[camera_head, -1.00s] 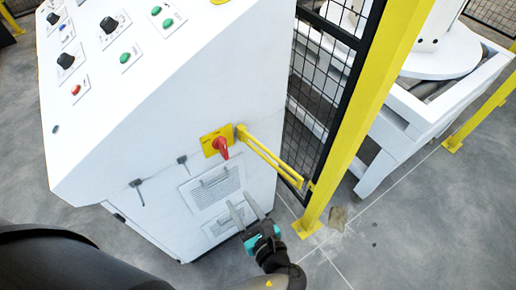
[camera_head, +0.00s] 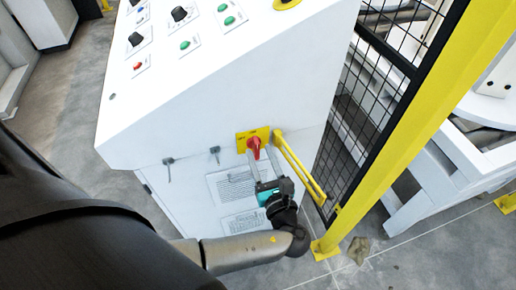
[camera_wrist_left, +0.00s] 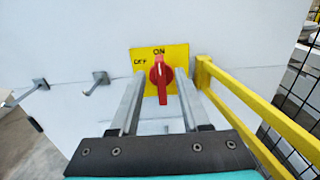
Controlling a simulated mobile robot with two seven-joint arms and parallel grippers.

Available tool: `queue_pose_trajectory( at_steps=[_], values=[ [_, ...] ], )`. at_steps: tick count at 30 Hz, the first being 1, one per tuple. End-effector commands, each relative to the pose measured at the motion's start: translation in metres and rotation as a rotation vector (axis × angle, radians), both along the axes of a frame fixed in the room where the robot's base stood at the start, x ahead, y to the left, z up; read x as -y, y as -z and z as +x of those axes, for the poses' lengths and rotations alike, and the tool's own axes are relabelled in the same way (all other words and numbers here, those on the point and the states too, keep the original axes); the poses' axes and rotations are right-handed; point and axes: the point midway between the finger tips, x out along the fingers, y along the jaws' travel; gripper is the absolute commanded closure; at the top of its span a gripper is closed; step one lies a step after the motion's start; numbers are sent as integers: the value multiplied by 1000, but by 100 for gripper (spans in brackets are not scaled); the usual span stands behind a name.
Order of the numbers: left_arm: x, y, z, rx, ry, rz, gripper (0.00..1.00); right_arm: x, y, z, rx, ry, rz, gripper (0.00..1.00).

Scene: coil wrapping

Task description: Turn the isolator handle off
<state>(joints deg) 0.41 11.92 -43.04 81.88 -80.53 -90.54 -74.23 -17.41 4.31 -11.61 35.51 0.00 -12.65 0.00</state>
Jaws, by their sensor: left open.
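The red isolator handle (camera_head: 254,146) sits on a yellow plate (camera_head: 243,142) on the side of the white cabinet. In the left wrist view the handle (camera_wrist_left: 162,82) hangs with its grip pointing down. The plate (camera_wrist_left: 178,52) reads ON at the top and OFF at the left. My left gripper (camera_head: 260,160) is open, just below the handle in the head view. In the left wrist view its two fingers (camera_wrist_left: 158,95) stand one on each side of the handle, with gaps. I cannot tell how far the tips are from the plate. My right gripper is not in view.
A yellow rail (camera_head: 299,165) juts out just right of the plate, close to my left gripper. Two small latch keys (camera_head: 215,152) stick out left of it. A yellow post (camera_head: 400,130) and black mesh fence (camera_head: 352,125) stand to the right.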

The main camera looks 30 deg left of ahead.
Motion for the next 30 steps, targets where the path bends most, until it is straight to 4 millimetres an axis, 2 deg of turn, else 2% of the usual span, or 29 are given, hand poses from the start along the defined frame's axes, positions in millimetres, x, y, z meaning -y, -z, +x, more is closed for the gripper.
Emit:
queue_pose_trajectory(
  at_steps=[6, 16, 28, 30],
  values=[
    [-17, 0, 14, 0, 0, 0, 54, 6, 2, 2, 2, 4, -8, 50],
    [-19, 0, 16, -1, 0, -1, 54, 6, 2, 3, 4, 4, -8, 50],
    [-19, 1, 16, -1, 0, -2, 99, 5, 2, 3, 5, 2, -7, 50],
    [-19, 1, 16, -1, 0, -2, 100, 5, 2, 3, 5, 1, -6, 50]
  ],
)
